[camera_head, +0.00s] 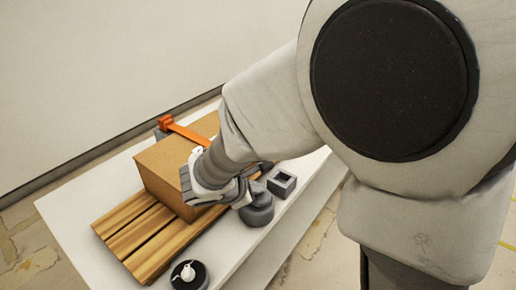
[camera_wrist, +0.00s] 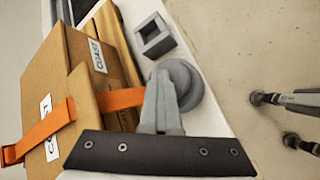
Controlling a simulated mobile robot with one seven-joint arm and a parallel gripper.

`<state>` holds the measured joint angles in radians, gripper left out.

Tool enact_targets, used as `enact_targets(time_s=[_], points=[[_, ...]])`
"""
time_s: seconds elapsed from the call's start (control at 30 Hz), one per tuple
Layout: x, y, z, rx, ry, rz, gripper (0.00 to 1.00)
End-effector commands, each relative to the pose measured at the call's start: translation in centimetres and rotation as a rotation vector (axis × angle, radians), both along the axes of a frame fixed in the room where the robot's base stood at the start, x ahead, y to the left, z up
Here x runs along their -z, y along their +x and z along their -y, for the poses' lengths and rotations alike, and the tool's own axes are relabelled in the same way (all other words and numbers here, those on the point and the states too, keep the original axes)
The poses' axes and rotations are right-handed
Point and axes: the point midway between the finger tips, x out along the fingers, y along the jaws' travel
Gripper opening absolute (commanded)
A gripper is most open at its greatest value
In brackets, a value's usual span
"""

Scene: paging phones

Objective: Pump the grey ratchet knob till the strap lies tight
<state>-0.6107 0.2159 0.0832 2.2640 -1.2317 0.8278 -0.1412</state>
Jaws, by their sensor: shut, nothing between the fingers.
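The grey ratchet knob (camera_head: 258,212) is a round, stepped piece on the table beside the cardboard box (camera_head: 168,178). It also shows in the wrist view (camera_wrist: 190,88), partly behind my fingers. My gripper (camera_head: 243,192) is shut and empty, its fingertips (camera_wrist: 163,76) over or against the knob; contact is unclear. The orange strap (camera_head: 191,134) crosses the box top. In the wrist view the strap (camera_wrist: 45,131) runs over the box and reaches out beyond its edge (camera_wrist: 120,99) toward my fingers. Its near end is hidden, and I cannot tell how tight it is.
The box sits on a slatted wooden pallet (camera_head: 135,228) on a white table (camera_head: 75,232). A square grey hollow block (camera_head: 281,183) stands just beyond the knob. A black disc with a white piece (camera_head: 188,275) lies near the front edge. Bare table surrounds these small things.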

Motion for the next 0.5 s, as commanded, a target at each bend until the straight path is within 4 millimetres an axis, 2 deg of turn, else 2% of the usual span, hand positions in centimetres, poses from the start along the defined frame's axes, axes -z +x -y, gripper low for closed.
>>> enact_targets(time_s=[0.27, 0.5], points=[[0.1, 0.0, 0.0, 0.0, 0.0, -0.002, 0.0], [-1.1, 0.0, 0.0, 0.0, 0.001, -0.001, 0.0]])
